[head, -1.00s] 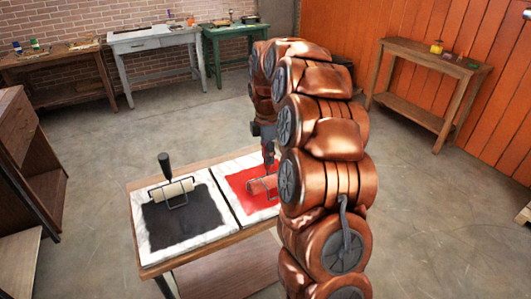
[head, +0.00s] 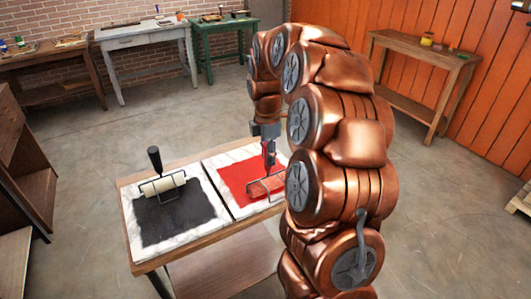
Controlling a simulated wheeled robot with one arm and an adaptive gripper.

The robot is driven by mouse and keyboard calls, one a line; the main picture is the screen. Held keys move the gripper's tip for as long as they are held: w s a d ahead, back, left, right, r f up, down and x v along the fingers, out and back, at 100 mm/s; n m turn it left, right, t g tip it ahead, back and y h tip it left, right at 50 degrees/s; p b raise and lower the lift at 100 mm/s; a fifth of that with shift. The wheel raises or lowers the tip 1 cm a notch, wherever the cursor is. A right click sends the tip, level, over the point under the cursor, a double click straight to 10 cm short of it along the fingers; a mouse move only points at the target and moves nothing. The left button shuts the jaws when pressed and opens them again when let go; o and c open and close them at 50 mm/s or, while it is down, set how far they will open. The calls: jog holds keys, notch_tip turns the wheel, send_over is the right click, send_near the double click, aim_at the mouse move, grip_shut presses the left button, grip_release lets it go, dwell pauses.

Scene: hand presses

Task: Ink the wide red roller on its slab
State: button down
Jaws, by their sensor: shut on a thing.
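The wide red roller (head: 268,187), in a dark wire frame, lies on the red ink patch of the right-hand white marble slab (head: 212,197). My gripper (head: 268,158) is above it, shut on the roller's upright handle, though the fingers are small and partly hard to see. The red ink (head: 236,175) spreads over the middle of the slab. My copper-coloured arm hides the slab's right part. Whether the roller presses on the ink cannot be told for sure.
A cream roller (head: 162,187) with a black upright handle stands on the left slab's black ink (head: 178,217). Both slabs share a wooden table (head: 205,235). A grey table (head: 140,33), a green table (head: 222,28) and a wooden side table (head: 425,60) stand farther off. Floor between is clear.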

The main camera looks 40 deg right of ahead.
jog(key=shift+s, duration=0.2)
jog(key=shift+w+d+p, duration=0.65)
jog(key=shift+w+p, duration=2.4)
jog(key=shift+w, duration=4.45)
jog(key=shift+s+a+b, duration=0.2)
jog(key=shift+s+b, duration=0.8)
jog(key=shift+s, duration=1.5)
jog(key=shift+s+a+b, duration=0.25)
jog(key=shift+s+b, duration=0.8)
jog(key=shift+s, duration=1.45)
jog(key=shift+s+a+b, duration=0.2)
jog(key=shift+s+b, duration=0.8)
jog(key=shift+s, duration=1.5)
jog(key=shift+r, duration=0.1)
jog(key=shift+r+p, duration=1.05)
jog(key=shift+r, duration=1.4)
